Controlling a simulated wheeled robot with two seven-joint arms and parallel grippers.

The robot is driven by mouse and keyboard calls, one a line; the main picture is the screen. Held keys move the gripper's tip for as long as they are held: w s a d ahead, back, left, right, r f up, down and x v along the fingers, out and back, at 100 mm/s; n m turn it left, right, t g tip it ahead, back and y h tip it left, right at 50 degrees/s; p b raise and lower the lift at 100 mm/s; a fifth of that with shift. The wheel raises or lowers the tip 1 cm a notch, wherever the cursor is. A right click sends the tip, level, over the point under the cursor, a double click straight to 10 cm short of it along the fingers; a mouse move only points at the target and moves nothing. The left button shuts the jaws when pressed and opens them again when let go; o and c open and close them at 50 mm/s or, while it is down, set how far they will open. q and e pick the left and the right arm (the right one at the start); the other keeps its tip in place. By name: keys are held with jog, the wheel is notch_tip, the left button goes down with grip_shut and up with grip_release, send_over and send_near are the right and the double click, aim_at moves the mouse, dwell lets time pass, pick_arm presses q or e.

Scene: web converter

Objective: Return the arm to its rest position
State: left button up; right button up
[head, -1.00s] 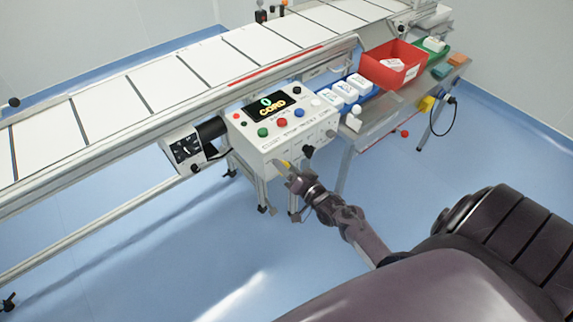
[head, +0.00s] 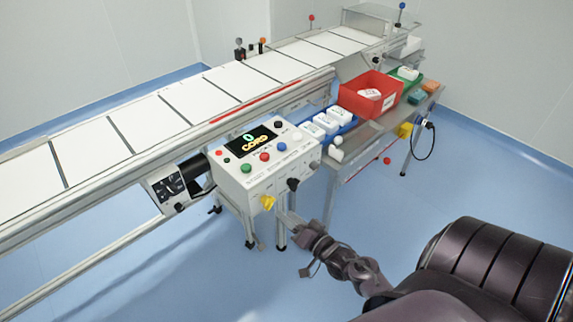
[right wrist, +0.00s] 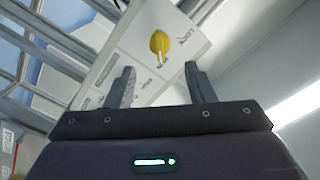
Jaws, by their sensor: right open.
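My right arm reaches in from the lower right of the head view. Its gripper (head: 287,217) is beside the lower right front of the white control box (head: 235,184). In the right wrist view the two fingers (right wrist: 163,84) stand apart with nothing between them. The yellow knob (head: 267,202) on the box front is clear of the fingers. It also shows in the right wrist view (right wrist: 159,43), beyond the fingertips. My left gripper is not in view.
A conveyor (head: 185,112) with white panels runs behind the box. A side table to the right holds a red bin (head: 369,97), white bottles in a blue tray (head: 346,124) and a green tray (head: 407,80). Blue floor (head: 440,180) in front of the table is free.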

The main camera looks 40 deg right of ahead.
jog(key=s+a+f+n+g, duration=0.1)
jog(key=s+a+f+g, duration=0.2)
jog(key=f, duration=0.5)
jog(key=s+a+f+n+g, duration=0.2)
jog(key=s+f, duration=0.2)
jog(key=f, duration=0.4)
jog(key=s+a+f+n+g, duration=0.1)
jog(key=s+a+f+g, duration=0.2)
jog(key=f, duration=0.5)
jog(key=s+a+f+n+g, duration=0.1)
jog(key=s+f+n+g, duration=0.2)
jog(key=s+f, duration=0.4)
jog(key=s+a+f+n+g+h, duration=0.1)
jog(key=s+f+g, duration=0.5)
jog(key=s, duration=1.2)
jog(key=a+f+n, duration=0.1)
jog(key=n, duration=0.1)
jog(key=shift+s+a+n+h, duration=0.2)
jog(key=shift+s+n+h, duration=0.1)
jog(key=shift+s, duration=0.05)
jog(key=shift+c, duration=0.4)
